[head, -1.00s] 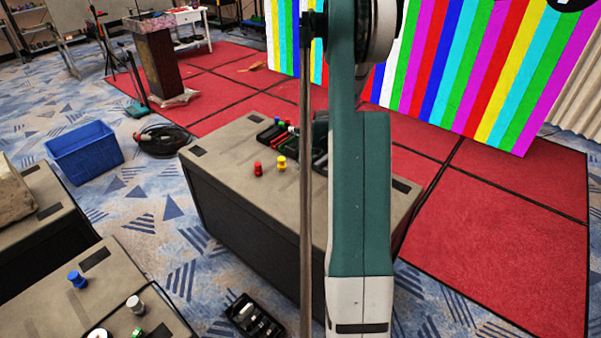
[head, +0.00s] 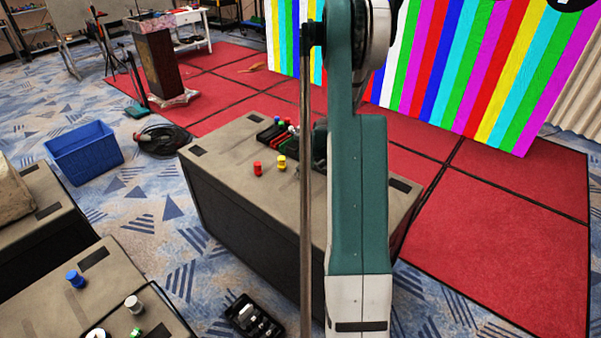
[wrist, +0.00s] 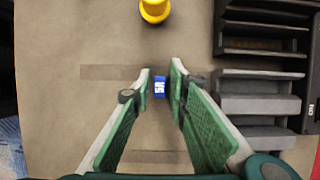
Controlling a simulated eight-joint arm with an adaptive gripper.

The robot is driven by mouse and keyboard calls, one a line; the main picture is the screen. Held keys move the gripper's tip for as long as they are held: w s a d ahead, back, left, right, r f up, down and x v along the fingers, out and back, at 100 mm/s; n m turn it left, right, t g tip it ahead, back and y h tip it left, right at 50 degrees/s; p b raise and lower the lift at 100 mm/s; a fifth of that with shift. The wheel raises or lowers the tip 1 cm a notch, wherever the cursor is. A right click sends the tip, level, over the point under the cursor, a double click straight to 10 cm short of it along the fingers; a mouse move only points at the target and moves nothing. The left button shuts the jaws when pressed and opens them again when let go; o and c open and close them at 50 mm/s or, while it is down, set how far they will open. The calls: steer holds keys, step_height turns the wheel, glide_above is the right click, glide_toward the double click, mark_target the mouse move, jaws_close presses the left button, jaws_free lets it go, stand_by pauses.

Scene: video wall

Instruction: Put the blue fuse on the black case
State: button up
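A small blue block with white lettering, seemingly the blue fuse (wrist: 159,87), shows between my fingertips in the wrist view. My gripper (wrist: 162,80) points down at the beige top with its fingers apart on either side of the block. Thin gaps seem to show at both sides; contact is unclear. The black case (wrist: 262,84), with stepped grey-black compartments, is just right of my gripper. In the head view, part of the black case (head: 268,137) shows on the middle box, holding red, green and blue pieces. My arm hides my gripper there.
A yellow knob (wrist: 154,10) stands ahead of my gripper, with a red knob (head: 258,168) beside it in the head view. The beige top left of my gripper is clear.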

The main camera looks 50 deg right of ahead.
steer(key=shift+o, duration=0.5)
steer(key=shift+r, duration=0.2)
steer(key=shift+r, duration=0.15)
steer(key=p+v, duration=0.2)
steer(key=v, duration=0.9)
steer(key=shift+s+r, duration=0.15)
steer(key=shift+r, duration=0.2)
